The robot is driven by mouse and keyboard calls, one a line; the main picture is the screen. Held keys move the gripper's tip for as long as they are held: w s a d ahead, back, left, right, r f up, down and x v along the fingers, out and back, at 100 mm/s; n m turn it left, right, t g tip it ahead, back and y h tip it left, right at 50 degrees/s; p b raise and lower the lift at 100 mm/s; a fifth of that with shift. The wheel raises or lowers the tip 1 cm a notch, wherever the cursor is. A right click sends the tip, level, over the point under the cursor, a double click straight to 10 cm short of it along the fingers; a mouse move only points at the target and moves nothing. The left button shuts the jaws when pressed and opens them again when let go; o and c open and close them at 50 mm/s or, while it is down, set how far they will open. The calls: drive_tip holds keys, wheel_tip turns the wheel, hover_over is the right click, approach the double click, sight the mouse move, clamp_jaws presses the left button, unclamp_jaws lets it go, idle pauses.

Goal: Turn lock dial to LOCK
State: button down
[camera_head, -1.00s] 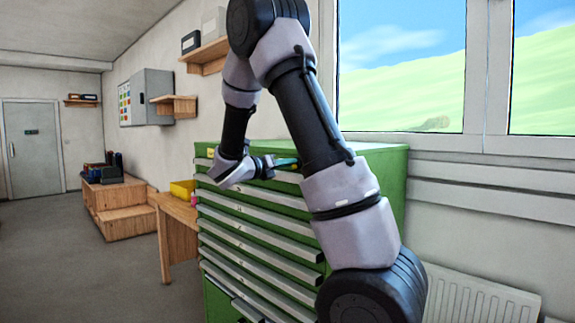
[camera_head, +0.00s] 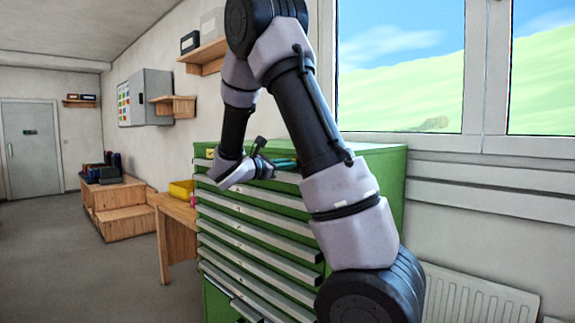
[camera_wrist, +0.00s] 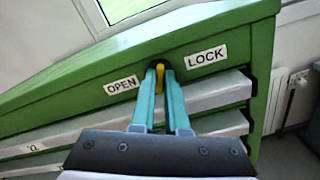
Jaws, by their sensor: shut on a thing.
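The lock dial (camera_wrist: 159,70) is yellow on a dark round base, set in the top front rail of the green drawer cabinet (camera_wrist: 50,98). The OPEN label (camera_wrist: 122,85) is to its left and the LOCK label (camera_wrist: 206,57) to its right. My gripper (camera_wrist: 160,80) has its teal fingers shut on the dial, and they hide part of it. The dial's yellow part stands roughly upright in the wrist view, between the two labels. In the head view my gripper (camera_head: 285,163) is at the cabinet's upper front, and the dial is hidden there.
Several drawers with pale handle strips (camera_head: 262,235) fill the cabinet front below the dial. A wooden table (camera_head: 175,215) with a yellow bin (camera_head: 181,190) stands at its left. A window is behind the cabinet, and a radiator (camera_head: 480,298) is at right.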

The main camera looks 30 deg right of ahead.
drive_tip(key=shift+f+m, duration=0.1)
drive_tip(key=shift+m, duration=1.8)
drive_tip(key=c, duration=0.9)
unclamp_jaws()
drive_tip(key=shift+s+a, duration=0.1)
drive_tip(key=v, duration=1)
drive_tip(key=shift+s+a, duration=0.1)
drive_tip(key=shift+a, duration=0.2)
